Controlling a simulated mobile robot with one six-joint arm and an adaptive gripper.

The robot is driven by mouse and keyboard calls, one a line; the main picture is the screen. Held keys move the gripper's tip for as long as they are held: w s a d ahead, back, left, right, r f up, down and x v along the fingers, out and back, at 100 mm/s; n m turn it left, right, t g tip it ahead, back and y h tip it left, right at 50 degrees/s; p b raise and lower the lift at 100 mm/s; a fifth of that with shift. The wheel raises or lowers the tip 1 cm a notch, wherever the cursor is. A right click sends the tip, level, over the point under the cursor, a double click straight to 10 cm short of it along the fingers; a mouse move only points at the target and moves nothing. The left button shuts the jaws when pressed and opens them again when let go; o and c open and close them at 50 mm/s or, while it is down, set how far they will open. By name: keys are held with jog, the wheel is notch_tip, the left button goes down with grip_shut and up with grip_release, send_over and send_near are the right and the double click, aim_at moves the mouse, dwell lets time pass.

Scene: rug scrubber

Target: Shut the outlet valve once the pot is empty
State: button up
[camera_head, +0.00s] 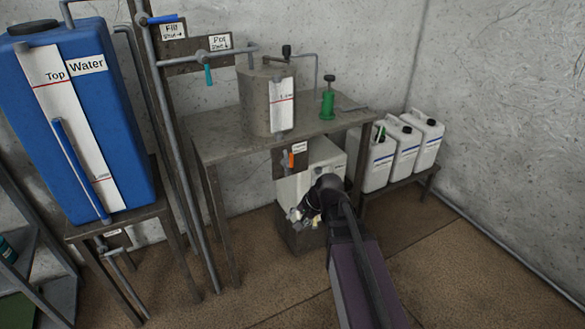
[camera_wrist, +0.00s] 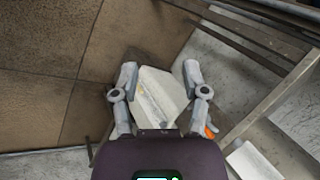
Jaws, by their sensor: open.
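The pot (camera_head: 262,108) is a grey metal cylinder on the metal table, with a white level strip (camera_head: 281,104) on its front. Its inside is hidden, so I cannot tell whether it is empty. The outlet valve's orange handle (camera_head: 291,159) shows below the table's front edge, beside a small labelled board. An orange piece, likely this handle, shows in the wrist view (camera_wrist: 210,131), just right of my right finger. My gripper (camera_head: 301,214) is open and empty, below and in front of the handle, not touching it. In the wrist view my gripper (camera_wrist: 160,72) has its fingers spread.
A white box (camera_head: 325,160) stands under the table; it also shows between my fingers in the wrist view (camera_wrist: 165,92). A blue water tank (camera_head: 105,120) stands left. White canisters (camera_head: 405,145) stand right. A green pump (camera_head: 327,103) sits on the table. The front floor is clear.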

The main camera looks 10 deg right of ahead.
jog(key=w+f+m+t+y+b, duration=0.25)
jog(key=w+m+b, duration=0.25)
jog(key=w, duration=0.3)
jog(key=m+t+y+b, duration=0.2)
jog(key=m+t+b, duration=0.9)
jog(key=m, duration=0.8)
send_near(291, 166)
notch_tip(291, 166, up, 4)
jog(key=s+d, duration=0.2)
jog(key=s, duration=0.1)
jog(key=shift+w+d+r+g+h, duration=0.15)
jog(key=shift+w+r+g+h, duration=0.1)
jog(key=shift+g, duration=0.2)
jog(key=shift+b, duration=0.3)
jog(key=x, duration=1.3)
jog(key=shift+w+a+f, duration=0.1)
jog(key=shift+w+a, duration=0.15)
jog(key=shift+w, duration=0.05)
grip_shut()
